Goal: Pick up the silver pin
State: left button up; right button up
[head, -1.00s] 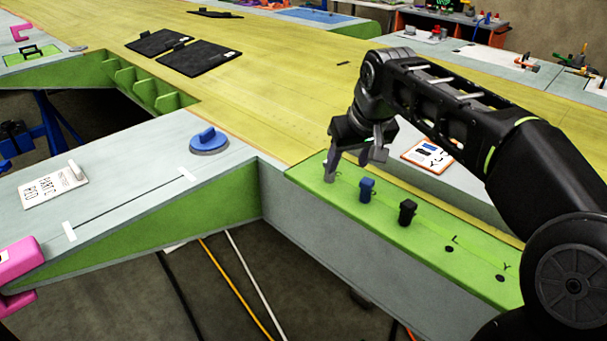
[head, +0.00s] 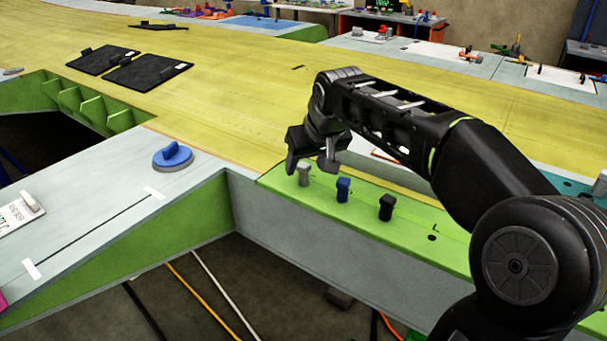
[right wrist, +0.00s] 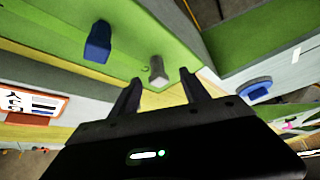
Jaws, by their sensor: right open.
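The silver pin (head: 304,174) stands upright in the green strip (head: 275,178), at the far left of a row of pins. It also shows in the right wrist view (right wrist: 157,70), just beyond and between the fingertips. My right gripper (head: 311,166) is open and empty, with its fingers pointing down close over the silver pin. In the right wrist view (right wrist: 159,82) the two fingers are apart, with nothing gripped between them. My left gripper is not in view.
A blue pin (head: 343,190) and a black pin (head: 387,207) stand to the right in the same strip. A blue round handle (head: 173,157) sits on the grey panel to the left. Black plates (head: 148,73) lie on the yellow wing surface, which is otherwise mostly clear.

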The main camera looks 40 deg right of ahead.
aim_at(306, 168)
jog(key=shift+p+x, duration=0.7)
jog(key=shift+x, duration=1.9)
jog(key=shift+d, duration=0.15)
grip_shut()
